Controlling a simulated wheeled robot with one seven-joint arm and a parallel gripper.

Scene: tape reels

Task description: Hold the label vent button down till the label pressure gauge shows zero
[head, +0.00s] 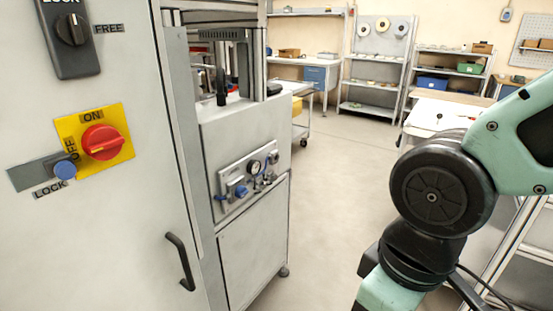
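A small round gauge (255,167) with a white face sits on a metal panel (228,181) on the front of the grey machine (245,130). Its needle and any lettering are too small to read. Blue fittings (240,190) sit below and left of the gauge, and more small fittings are to its right. I cannot tell which part is the label vent button. My arm fills the right side, well apart from the panel. My gripper is outside the view.
A large cabinet (110,215) stands close at left, with a red rotary switch (103,142) on a yellow plate, a blue knob (65,170) and a black handle (180,262). Open floor (325,200) lies right of the machine. Shelves (375,82) stand at the back.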

